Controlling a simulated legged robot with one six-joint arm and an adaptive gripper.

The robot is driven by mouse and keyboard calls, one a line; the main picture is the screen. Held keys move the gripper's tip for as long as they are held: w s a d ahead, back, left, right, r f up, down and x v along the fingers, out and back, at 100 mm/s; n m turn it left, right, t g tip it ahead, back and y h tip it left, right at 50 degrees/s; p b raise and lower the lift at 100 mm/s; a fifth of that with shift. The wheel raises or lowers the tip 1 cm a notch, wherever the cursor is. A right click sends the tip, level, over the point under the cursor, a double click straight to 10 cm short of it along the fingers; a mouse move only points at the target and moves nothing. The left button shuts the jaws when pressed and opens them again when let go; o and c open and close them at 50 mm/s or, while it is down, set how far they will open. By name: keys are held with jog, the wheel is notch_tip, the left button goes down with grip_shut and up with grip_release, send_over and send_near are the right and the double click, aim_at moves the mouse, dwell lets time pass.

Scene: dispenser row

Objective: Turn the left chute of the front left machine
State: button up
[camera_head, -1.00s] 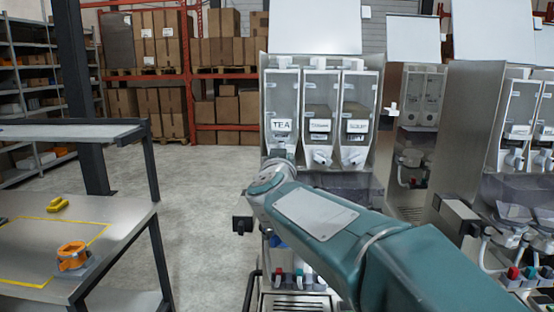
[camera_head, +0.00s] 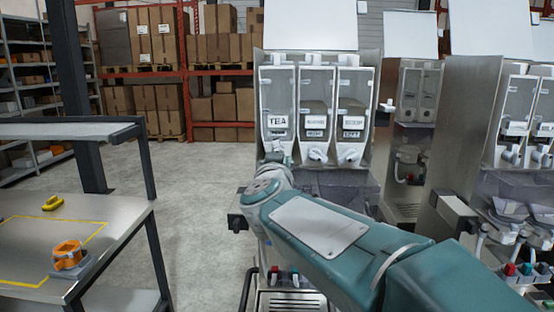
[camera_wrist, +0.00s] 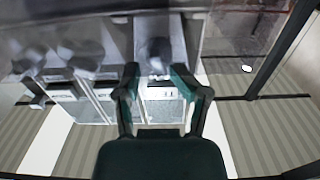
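The front left machine (camera_head: 372,150) holds three clear canisters side by side, the left one (camera_head: 277,95) labelled TEA. White chutes show under the middle (camera_head: 315,154) and right (camera_head: 349,155) canisters. The left chute is mostly hidden by my wrist in the head view. In the wrist view, which looks upside down, a pale chute (camera_wrist: 154,52) lies just ahead of and between my fingertips. My gripper (camera_wrist: 157,75) is open, one finger on each side of the chute's line. I cannot tell whether either finger touches it.
More machines (camera_head: 520,130) stand at the right. A metal table (camera_head: 120,225) at the left carries an orange object (camera_head: 68,254) and a yellow one (camera_head: 53,203). Open floor (camera_head: 190,210) lies between table and machine. Shelves with boxes stand behind.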

jog(key=s, duration=0.9)
jog(key=shift+a+f, duration=0.15)
jog(key=shift+f, duration=0.05)
jog(key=shift+w, duration=0.1)
